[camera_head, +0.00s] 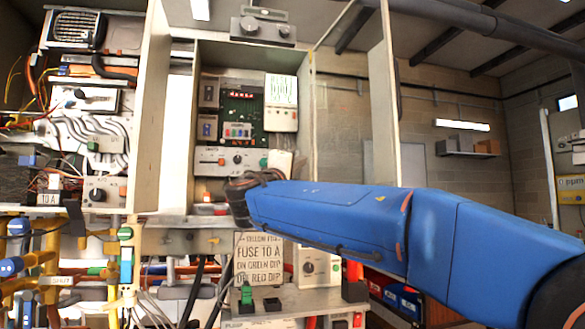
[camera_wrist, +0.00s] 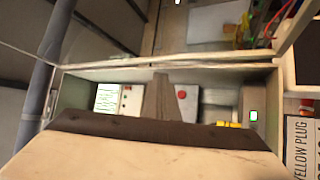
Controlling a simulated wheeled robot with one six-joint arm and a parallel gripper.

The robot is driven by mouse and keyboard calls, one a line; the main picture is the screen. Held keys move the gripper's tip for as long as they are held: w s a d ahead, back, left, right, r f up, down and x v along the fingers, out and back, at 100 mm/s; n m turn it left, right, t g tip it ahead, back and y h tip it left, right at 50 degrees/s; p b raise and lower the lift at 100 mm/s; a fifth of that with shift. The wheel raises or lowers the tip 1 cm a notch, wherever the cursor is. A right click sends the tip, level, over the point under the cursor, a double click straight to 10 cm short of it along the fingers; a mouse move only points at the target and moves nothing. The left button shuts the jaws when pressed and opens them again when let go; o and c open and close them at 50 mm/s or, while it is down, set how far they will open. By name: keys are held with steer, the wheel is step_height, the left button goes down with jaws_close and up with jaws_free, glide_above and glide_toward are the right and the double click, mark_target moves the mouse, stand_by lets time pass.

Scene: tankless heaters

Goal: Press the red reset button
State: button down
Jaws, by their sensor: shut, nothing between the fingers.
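The red button (camera_wrist: 182,94) shows in the wrist view as a small round red spot on a pale grey panel inside the open cabinet. My gripper (camera_wrist: 161,76) appears there as a dark, narrow shut shape, just left of the button in the picture. No contact between them can be seen. In the head view my gripper (camera_head: 240,197) is a dark shape at the end of my blue arm, in front of the cabinet's lower part. I cannot surely pick out the red button in that view.
The open cabinet (camera_head: 304,110) has side walls and a door at its right. Inside is a green circuit board (camera_head: 240,110) with a white label box (camera_head: 281,90). Below hangs a sign (camera_head: 258,260) among switches and cables. Pipes and wiring crowd the left.

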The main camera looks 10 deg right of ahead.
steer(key=w, duration=0.8)
steer(key=shift+w, duration=0.3)
steer(key=shift+w, duration=0.15)
stand_by(1.8)
steer(key=shift+w, duration=0.25)
steer(key=shift+w, duration=0.35)
stand_by(0.9)
steer(key=shift+s, duration=0.8)
steer(key=shift+s, duration=0.1)
steer(key=shift+s, duration=2.4)
